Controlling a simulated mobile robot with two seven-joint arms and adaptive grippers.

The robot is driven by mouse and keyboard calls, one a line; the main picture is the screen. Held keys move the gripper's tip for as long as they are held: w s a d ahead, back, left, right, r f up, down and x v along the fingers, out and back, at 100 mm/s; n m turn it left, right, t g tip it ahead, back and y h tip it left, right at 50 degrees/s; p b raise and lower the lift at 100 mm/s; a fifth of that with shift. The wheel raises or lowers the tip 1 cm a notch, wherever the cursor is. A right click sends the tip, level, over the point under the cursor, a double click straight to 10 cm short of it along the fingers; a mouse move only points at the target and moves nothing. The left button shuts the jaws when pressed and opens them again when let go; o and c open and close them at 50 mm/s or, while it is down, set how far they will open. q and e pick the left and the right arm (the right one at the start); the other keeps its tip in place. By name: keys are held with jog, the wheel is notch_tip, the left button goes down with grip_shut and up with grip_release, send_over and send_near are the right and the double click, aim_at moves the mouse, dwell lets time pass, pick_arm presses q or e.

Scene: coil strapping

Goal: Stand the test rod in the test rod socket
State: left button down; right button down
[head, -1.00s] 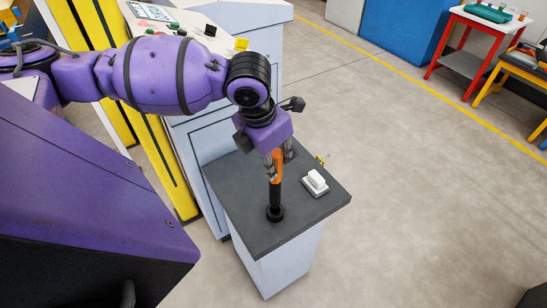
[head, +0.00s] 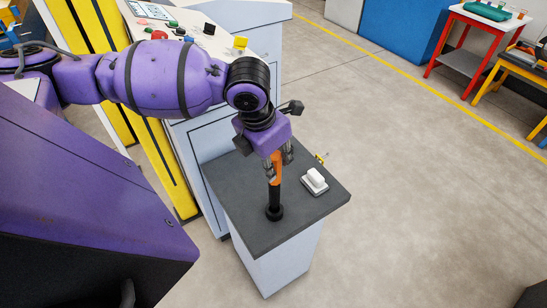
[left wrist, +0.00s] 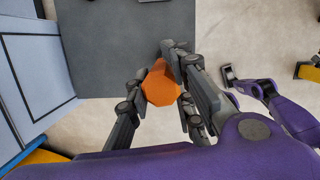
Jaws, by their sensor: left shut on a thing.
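The test rod's orange part (head: 276,166) stands upright above the grey-topped pedestal. My left gripper (head: 278,168) is shut on it from above. In the left wrist view the rod's orange end (left wrist: 161,88) sits between the fingers. Below the orange, a black upright cylinder (head: 274,196) with a wider round foot stands on the pedestal top, apparently the test rod socket. The orange lines up with the cylinder; I cannot tell how deep it sits. In the left wrist view, a purple and black arm part (left wrist: 262,88) shows at right, apparently my right arm; its jaws are unclear.
A white block on a grey base (head: 314,181) lies right of the cylinder on the pedestal top (head: 240,190). A small yellow item (head: 320,158) is at the back edge. A control console (head: 190,45) stands behind the arm.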

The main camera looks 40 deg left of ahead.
pick_arm(q)
jog(key=shift+f, duration=0.55)
jog(key=shift+b+x, duration=0.4)
jog(key=shift+x, duration=0.45)
pick_arm(e)
jog(key=shift+s+d+f, duration=0.1)
jog(key=shift+s+f, duration=0.5)
jog(key=shift+f, duration=0.1)
pick_arm(q)
jog(key=c, duration=1.4)
grip_release()
jog(key=shift+s, duration=0.2)
jog(key=shift+c, duration=0.2)
jog(key=shift+r, duration=0.1)
jog(key=shift+a+r, duration=0.1)
jog(key=shift+r, duration=0.25)
jog(key=v, duration=1.1)
jog(key=shift+s, duration=0.15)
pick_arm(e)
jog(key=shift+w+r, duration=0.1)
